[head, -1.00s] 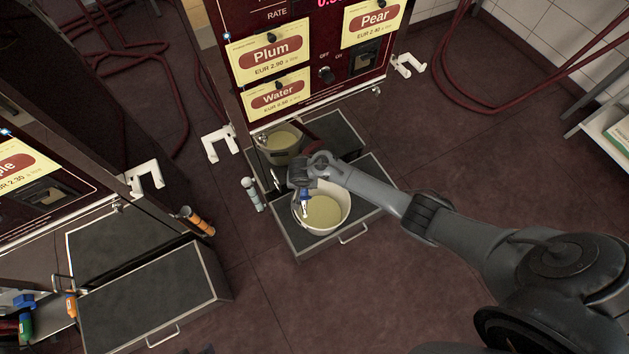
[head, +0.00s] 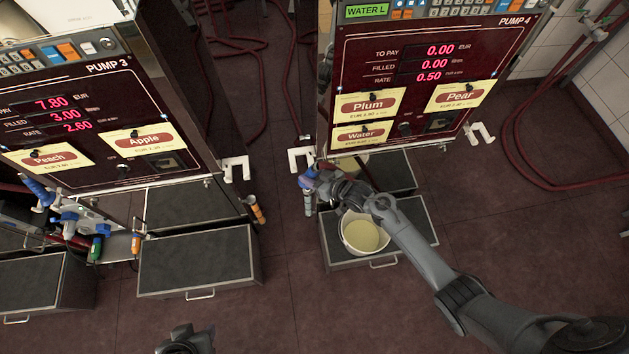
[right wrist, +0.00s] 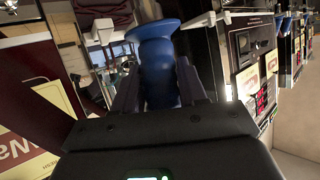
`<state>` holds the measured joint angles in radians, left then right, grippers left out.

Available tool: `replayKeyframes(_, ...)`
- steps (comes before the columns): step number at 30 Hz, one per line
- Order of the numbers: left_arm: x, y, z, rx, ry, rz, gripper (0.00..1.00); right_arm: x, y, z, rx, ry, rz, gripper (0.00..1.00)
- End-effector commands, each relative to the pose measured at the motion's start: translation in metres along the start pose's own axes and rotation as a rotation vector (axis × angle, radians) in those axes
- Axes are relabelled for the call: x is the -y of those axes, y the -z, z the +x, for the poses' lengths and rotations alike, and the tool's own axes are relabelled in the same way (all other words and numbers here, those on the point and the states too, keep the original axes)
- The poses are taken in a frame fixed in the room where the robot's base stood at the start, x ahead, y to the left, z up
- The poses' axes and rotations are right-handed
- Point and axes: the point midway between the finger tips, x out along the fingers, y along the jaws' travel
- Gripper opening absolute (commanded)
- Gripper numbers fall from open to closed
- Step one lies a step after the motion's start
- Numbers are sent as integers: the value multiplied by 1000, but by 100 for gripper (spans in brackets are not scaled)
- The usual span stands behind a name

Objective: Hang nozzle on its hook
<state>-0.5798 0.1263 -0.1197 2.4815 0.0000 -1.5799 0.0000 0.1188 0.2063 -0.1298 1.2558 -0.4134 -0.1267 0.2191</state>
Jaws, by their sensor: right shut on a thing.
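My right gripper (head: 318,182) is shut on a blue nozzle, at the lower left corner of PUMP 4. In the right wrist view the blue nozzle (right wrist: 158,72) stands between the two fingers. A white forked hook (head: 300,158) sticks out at that corner, close to and just above the gripper. Whether the nozzle touches it is hard to tell. Another white hook (head: 482,133) is on the pump's right side. A grey-teal cylinder (head: 308,204) is just below the gripper. My left gripper (head: 186,341) shows only partly at the bottom edge; its jaws are unclear.
A white bucket (head: 345,238) with pale yellow liquid stands on the tray (head: 420,235) under my right arm. PUMP 3 (head: 105,120) stands at left with its own white hook (head: 236,167) and an orange-handled item (head: 257,210).

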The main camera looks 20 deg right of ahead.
Motion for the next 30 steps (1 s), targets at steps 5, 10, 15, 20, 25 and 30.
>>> replayKeyframes(5,-1,1,-2,0,-4,-5,43,-1,13,-1,-31,13,-5,0)
replayKeyframes(10,-3,-2,9,-1,-8,-10,43,-9,13,7,-35,13,-5,0)
replayKeyframes(15,-4,-8,27,0,-9,-11,43,-20,15,21,-34,12,-5,0)
replayKeyframes(20,-4,-14,46,1,-9,-10,43,-32,18,35,-34,11,-6,0)
replayKeyframes(25,-4,-19,58,3,-5,-6,43,-44,26,48,-33,12,-5,0)
replayKeyframes(30,-3,-22,68,3,-1,0,43,-53,32,59,-33,12,-5,0)
